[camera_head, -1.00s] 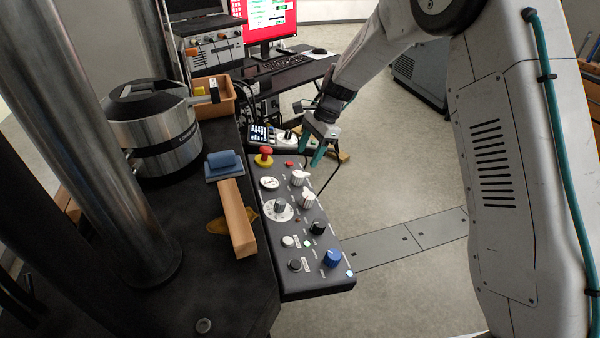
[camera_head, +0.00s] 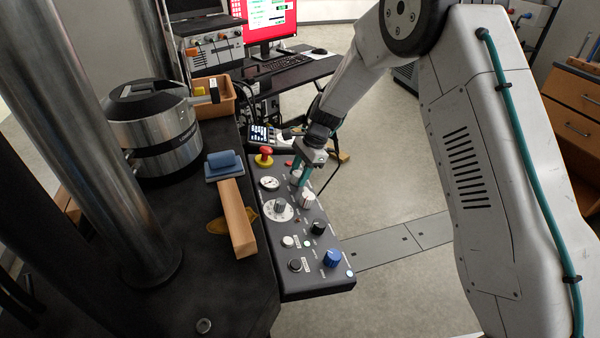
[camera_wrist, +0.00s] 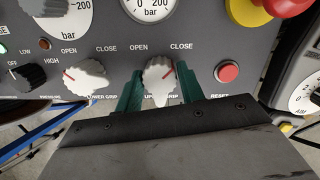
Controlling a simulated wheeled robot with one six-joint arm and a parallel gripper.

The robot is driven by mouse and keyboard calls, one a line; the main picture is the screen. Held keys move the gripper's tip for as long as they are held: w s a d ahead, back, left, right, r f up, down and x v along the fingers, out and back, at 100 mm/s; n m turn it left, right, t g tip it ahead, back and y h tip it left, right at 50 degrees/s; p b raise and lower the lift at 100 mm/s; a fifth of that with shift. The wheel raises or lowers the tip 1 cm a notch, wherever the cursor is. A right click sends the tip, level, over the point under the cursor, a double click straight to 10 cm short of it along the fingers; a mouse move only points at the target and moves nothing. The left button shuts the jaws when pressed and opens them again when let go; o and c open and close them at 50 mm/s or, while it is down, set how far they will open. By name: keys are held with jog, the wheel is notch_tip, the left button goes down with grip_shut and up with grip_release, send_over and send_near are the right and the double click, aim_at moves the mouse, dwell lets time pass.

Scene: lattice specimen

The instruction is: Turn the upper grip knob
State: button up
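The upper grip knob (camera_wrist: 158,78) is a white knob with a red pointer mark, below the OPEN and CLOSE labels in the wrist view. My gripper (camera_wrist: 160,84) has one teal finger on each side of it. The fingers are apart, with the knob between them and a narrow gap showing; firm contact is not visible. In the head view my gripper (camera_head: 302,176) reaches down to the control panel (camera_head: 318,281) and mostly hides this knob. The similar white lower grip knob (camera_wrist: 84,76) stands to the left in the wrist view, its red mark pointing up-left.
A red reset button (camera_wrist: 227,72) is just right of my fingers in the wrist view. A pressure gauge (camera_wrist: 150,8) and a red emergency stop (camera_head: 265,152) are close by. A blue knob (camera_head: 332,257) and a black knob (camera_head: 318,228) stand towards the panel's near end.

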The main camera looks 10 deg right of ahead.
jog(key=c, duration=0.4)
jog(key=shift+n, duration=0.4)
jog(key=n, duration=0.3)
jog(key=shift+n+g, duration=0.3)
jog(key=n, duration=0.3)
jog(key=shift+w+n+h, duration=0.1)
jog(key=shift+n+h, duration=0.3)
jog(key=n, duration=0.5)
jog(key=shift+h, duration=0.3)
jog(key=shift+a+n+h, duration=0.1)
jog(key=shift+n+h, duration=0.3)
jog(key=shift+n, duration=2)
jog(key=shift+r, duration=0.1)
